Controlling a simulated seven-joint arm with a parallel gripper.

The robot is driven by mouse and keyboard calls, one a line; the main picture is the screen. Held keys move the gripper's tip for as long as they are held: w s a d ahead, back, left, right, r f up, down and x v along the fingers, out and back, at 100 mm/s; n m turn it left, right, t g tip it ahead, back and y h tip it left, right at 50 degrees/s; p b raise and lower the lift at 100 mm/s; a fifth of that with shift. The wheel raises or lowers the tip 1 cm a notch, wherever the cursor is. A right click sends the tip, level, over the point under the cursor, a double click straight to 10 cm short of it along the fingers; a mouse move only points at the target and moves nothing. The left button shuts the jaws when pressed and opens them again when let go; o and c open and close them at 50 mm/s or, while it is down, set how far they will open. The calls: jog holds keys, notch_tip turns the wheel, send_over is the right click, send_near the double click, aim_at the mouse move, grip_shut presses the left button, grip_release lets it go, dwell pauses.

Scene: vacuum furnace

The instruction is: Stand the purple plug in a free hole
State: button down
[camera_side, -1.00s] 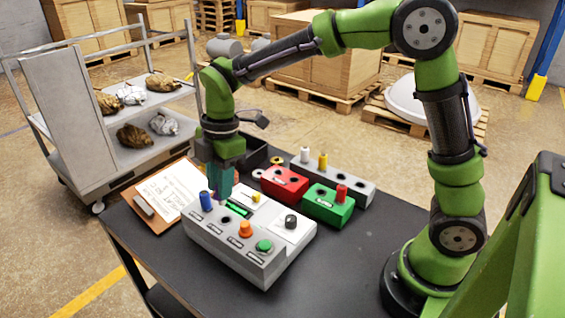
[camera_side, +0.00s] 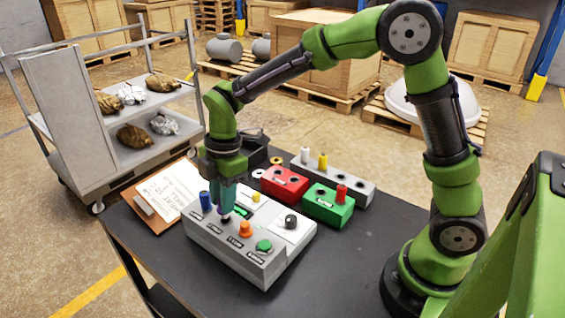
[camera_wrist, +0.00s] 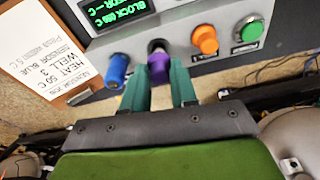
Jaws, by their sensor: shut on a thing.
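My gripper (camera_side: 225,208) is shut on the purple plug (camera_wrist: 159,68), which shows between the teal fingertips in the wrist view. In the side view the purple plug (camera_side: 225,217) is upright at the second position of the grey front block (camera_side: 238,262), between the blue plug (camera_side: 206,201) and the orange plug (camera_side: 245,229). A dark hole edge (camera_wrist: 157,45) shows just beyond the plug in the wrist view. I cannot tell whether the plug's tip is inside the hole or just above it. A green plug (camera_side: 264,246) stands at the block's right end.
A red block (camera_side: 283,184) with holes, a green block (camera_side: 326,204) with a red plug and a rear grey block with white and yellow plugs stand behind. A clipboard (camera_side: 168,194) lies left. The front right of the dark table is clear.

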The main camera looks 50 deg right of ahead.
jog(key=shift+f, duration=0.55)
dwell(0.6)
jog(key=shift+f, duration=0.35)
jog(key=shift+f, duration=0.45)
dwell(0.3)
jog(key=shift+c, duration=2)
grip_release()
jog(key=shift+r, duration=2.55)
